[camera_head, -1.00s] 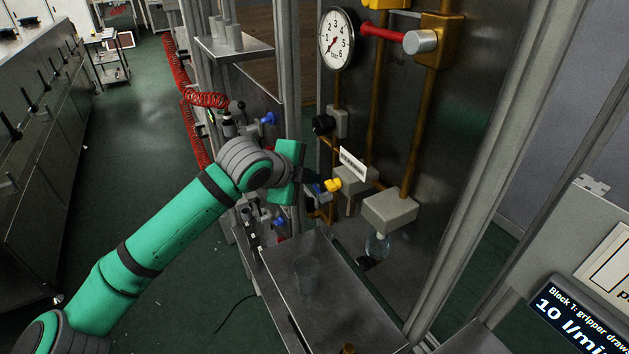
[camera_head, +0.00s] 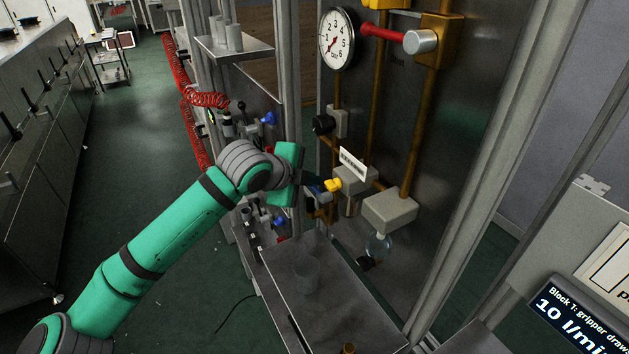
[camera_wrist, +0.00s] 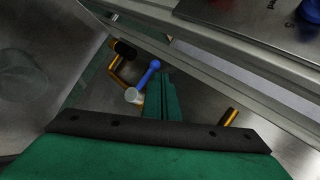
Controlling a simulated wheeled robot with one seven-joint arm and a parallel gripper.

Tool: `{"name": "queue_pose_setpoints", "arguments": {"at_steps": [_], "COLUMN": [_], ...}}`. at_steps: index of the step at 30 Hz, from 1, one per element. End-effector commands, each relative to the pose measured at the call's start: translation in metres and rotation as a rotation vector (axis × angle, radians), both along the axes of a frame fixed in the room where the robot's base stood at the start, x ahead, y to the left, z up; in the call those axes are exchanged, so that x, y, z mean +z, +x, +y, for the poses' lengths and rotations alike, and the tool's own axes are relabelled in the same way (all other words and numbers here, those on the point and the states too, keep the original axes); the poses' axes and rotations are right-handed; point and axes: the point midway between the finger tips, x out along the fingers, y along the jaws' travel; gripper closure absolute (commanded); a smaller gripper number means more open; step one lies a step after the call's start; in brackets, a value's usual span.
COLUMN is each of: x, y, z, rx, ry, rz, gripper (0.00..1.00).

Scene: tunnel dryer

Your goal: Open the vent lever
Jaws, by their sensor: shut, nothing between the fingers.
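A blue lever (camera_wrist: 149,73) with a round end sits just left of the fingertips in that view, beside a pale cylindrical fitting (camera_wrist: 133,96) on a brass pipe. Whether the fingers touch the lever cannot be told. In the head view the blue part (camera_head: 318,189) is mostly hidden behind the gripper. No readable label marks the vent lever.
A round gauge (camera_head: 336,39) and a red lever (camera_head: 381,33) are higher on the panel. A black knob (camera_head: 323,124) sits above my gripper. A steel shelf (camera_head: 335,306) with a clear cup (camera_head: 307,274) is below. Metal frame posts (camera_head: 290,70) stand close by.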

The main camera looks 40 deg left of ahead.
Motion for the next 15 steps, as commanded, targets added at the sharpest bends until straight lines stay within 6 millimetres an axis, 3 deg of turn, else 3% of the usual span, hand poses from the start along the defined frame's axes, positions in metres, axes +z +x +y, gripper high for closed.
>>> {"name": "queue_pose_setpoints", "arguments": {"at_steps": [15], "x": [0.015], "y": [-0.002], "z": [-0.007], "rx": [-0.002], "ry": [0.001], "rz": [-0.001], "gripper": [1.0]}}
